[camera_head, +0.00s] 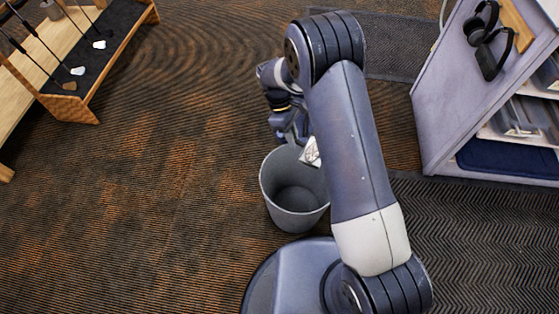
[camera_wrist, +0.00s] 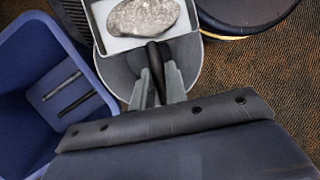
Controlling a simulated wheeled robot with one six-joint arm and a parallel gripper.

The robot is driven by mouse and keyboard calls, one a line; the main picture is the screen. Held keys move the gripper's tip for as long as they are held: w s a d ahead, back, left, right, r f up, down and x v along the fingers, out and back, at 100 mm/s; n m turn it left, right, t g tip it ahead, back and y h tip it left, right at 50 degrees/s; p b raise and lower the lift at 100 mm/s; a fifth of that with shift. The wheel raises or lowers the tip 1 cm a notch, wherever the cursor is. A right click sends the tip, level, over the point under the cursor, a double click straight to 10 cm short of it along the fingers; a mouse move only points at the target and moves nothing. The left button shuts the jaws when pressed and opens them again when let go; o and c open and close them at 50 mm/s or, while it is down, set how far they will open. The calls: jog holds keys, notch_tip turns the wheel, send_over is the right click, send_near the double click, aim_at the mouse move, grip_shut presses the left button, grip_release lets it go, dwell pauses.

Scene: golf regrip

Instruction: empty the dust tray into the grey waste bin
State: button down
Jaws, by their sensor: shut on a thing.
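My gripper (camera_wrist: 157,90) is shut on the dark handle of the dust tray (camera_wrist: 114,42). The tray is pale and shallow, and a lumpy grey heap of dust (camera_wrist: 143,17) lies in it. The tray also shows in the head view (camera_head: 310,153), partly hidden by my arm. The grey waste bin (camera_head: 275,194) stands upright on the floor. The tray is above the bin's rim, at its far right side in the head view. The bin's grey wall also shows beneath the tray handle in the wrist view (camera_wrist: 188,62). The visible bin floor looks empty.
A grey shelf unit (camera_head: 440,110) is at the right. A wooden club rack (camera_head: 85,98) is upper left. The carpet between is clear.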

aim_at(307, 145)
jog(key=a+f+n+t+b, duration=0.1)
jog(key=a+f+n+b, duration=0.25)
jog(key=f, duration=0.35)
jog(key=d+r+y+b, duration=0.1)
jog(key=y+b, duration=0.1)
jog(key=y, duration=0.1)
jog(key=d+r+y+b, duration=0.1)
jog(key=d+y+b, duration=0.1)
jog(key=y+b, duration=0.1)
jog(key=s+d+r+y+b, duration=0.1)
jog(key=d+r+y+b, duration=0.1)
jog(key=y+b, duration=0.1)
jog(key=shift+d+r+n, duration=0.1)
jog(key=shift+d+n, duration=0.05)
jog(key=shift+n, duration=0.2)
jog(key=d+y+b, duration=0.2)
jog(key=y+b, duration=0.1)
jog(key=b, duration=0.2)
jog(key=shift+r+b, duration=0.1)
jog(key=shift+b, duration=0.2)
jog(key=shift+d+r+y+b, duration=0.15)
jog(key=shift+d+y+b, duration=0.1)
jog(key=shift+y+b, duration=0.15)
dwell(1.9)
